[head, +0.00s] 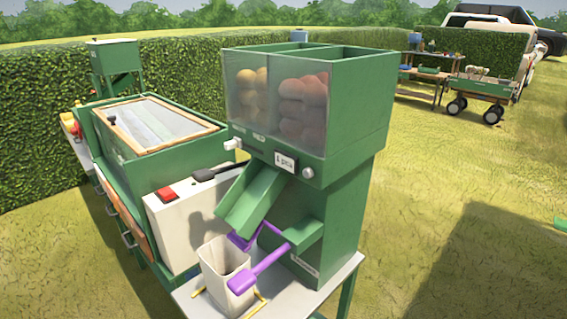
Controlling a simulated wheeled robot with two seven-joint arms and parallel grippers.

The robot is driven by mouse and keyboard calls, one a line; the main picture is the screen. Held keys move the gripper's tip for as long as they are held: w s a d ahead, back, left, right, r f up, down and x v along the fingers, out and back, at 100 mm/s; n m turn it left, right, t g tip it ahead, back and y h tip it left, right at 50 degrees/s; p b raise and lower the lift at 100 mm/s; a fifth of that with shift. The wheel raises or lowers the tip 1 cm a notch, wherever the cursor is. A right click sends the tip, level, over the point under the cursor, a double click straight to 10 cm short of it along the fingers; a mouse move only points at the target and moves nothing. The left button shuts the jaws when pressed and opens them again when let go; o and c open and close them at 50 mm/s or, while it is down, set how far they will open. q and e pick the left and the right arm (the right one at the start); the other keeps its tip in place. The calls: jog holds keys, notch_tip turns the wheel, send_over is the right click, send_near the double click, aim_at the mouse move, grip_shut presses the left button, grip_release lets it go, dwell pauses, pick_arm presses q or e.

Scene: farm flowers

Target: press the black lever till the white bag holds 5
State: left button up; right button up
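A black lever (207,174) sticks out to the left from the front of the green dispenser (345,115), above a white box. The white bag (222,272) stands upright and open-topped on a small grey table, below the end of the green chute (252,198). I see no produce in its visible opening, but its bottom is hidden. Purple arms (272,262) from a green bracket reach to the bag's rim. Behind the clear front, the hopper holds yellow produce (252,90) at left and orange-brown produce (303,100) at right. Neither of my grippers is in view.
A white box (183,222) with a red button (166,194) stands left of the chute. A green machine with a glazed lid (155,122) is behind it. A cart (482,86) and hedges are farther back. Open grass lies to the right.

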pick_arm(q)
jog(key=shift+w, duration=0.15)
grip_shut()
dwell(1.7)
